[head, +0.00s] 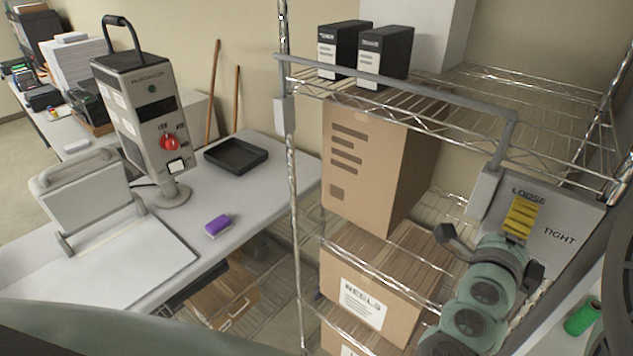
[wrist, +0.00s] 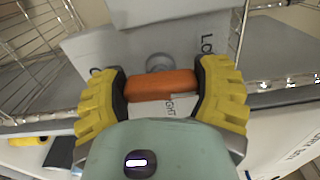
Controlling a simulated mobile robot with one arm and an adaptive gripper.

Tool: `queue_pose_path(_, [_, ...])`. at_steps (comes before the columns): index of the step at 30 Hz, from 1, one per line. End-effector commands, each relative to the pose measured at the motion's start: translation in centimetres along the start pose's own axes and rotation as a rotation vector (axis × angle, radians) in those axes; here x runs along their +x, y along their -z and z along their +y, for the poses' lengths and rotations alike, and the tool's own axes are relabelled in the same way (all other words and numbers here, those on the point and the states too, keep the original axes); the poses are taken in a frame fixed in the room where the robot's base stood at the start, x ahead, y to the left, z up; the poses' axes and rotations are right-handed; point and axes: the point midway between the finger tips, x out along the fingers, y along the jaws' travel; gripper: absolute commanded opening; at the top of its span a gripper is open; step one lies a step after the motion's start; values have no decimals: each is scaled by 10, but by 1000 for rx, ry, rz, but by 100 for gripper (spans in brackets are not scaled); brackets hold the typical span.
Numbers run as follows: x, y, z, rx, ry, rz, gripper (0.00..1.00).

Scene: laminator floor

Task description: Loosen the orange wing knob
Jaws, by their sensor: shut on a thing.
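The orange wing knob (wrist: 150,86) sits between the two yellow fingers of my gripper (wrist: 162,88) in the wrist view. The fingers are shut on it from both sides. A grey round mount shows just beyond it. The knob is fixed to a grey panel (head: 570,222) marked LOOSE at the top and TIGHT at the right in the head view. There my gripper (head: 519,217) is in front of the panel, just under the LOOSE mark, and hides the knob.
The panel hangs at the right end of a wire shelf (head: 480,95) with a grey rail. Cardboard boxes (head: 365,165) stand on the shelves left of my arm. A green roll (head: 582,316) lies at lower right. A work table (head: 240,236) is at left.

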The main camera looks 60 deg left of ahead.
Motion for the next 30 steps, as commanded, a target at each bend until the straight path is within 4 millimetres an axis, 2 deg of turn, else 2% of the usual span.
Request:
queue_pose_path(20, [0,0,1,-64,-1,-1,32])
queue_pose_path(21, [0,0,1,-64,-1,-1,73])
queue_pose_path(29, [0,0,0,-62,0,-1,100])
queue_pose_path(30, [0,0,0,-62,0,-1,100])
